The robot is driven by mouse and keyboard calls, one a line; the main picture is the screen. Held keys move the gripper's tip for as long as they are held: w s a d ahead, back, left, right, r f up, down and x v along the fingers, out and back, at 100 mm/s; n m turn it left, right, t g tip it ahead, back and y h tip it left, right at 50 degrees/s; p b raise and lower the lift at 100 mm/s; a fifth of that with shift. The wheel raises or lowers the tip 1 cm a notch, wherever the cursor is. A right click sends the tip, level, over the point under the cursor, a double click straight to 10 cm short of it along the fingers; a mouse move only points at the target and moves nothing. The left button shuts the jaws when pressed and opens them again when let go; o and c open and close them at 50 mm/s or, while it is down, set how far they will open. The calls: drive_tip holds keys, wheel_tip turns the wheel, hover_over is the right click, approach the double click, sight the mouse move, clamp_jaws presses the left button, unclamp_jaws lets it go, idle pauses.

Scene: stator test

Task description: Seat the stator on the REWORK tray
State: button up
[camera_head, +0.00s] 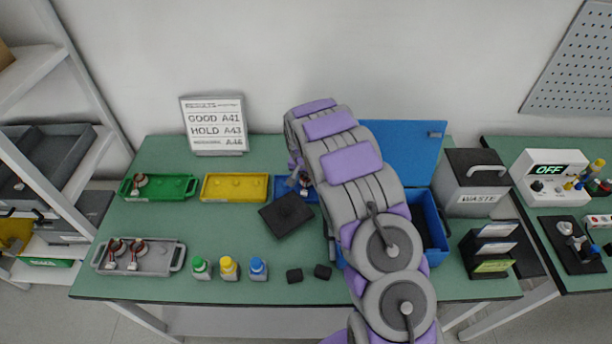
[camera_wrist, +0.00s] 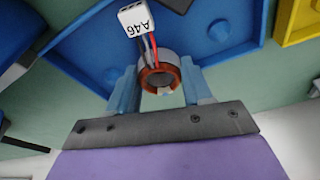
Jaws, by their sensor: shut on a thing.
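My gripper (camera_wrist: 160,86) is shut on a stator (camera_wrist: 158,74), a ring with copper windings. Wires lead from it to a white connector (camera_wrist: 135,18) marked A46. Behind it in the wrist view is a blue tray (camera_wrist: 165,45) with round pegs. I cannot tell whether the stator touches the tray or hangs above it. In the head view my gripper (camera_head: 298,180) is at the blue tray (camera_head: 283,187), which my arm partly hides. The sign (camera_head: 217,125) reads GOOD A41, HOLD A43 and a third, blurred name with A46.
A yellow tray (camera_head: 234,199) without stators and a green tray (camera_head: 180,188) with one stator lie to the left. A grey tray (camera_head: 161,259) holds two stators. A black block (camera_head: 286,215) lies in front of the blue tray. An open blue box (camera_head: 434,223) stands right of my arm.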

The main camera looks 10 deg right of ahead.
drive_tip(key=shift+f, duration=0.2)
drive_tip(key=shift+w, duration=0.1)
drive_tip(key=o, duration=1.1)
drive_tip(key=shift+r, duration=0.1)
drive_tip(key=shift+w+d+p+v, duration=0.15)
drive_tip(key=shift+p+v, duration=0.1)
drive_tip(key=shift+v, duration=0.55)
drive_tip(key=shift+w+p+v, duration=0.15)
drive_tip(key=shift+p+v, duration=0.05)
drive_tip(key=shift+v, duration=0.6)
drive_tip(key=shift+w+d+p+v, duration=0.15)
drive_tip(key=shift+p+v, duration=0.1)
drive_tip(key=shift+v, duration=0.55)
drive_tip(key=shift+o, duration=0.3)
drive_tip(key=shift+a+r, duration=0.1)
drive_tip(key=o, duration=0.5)
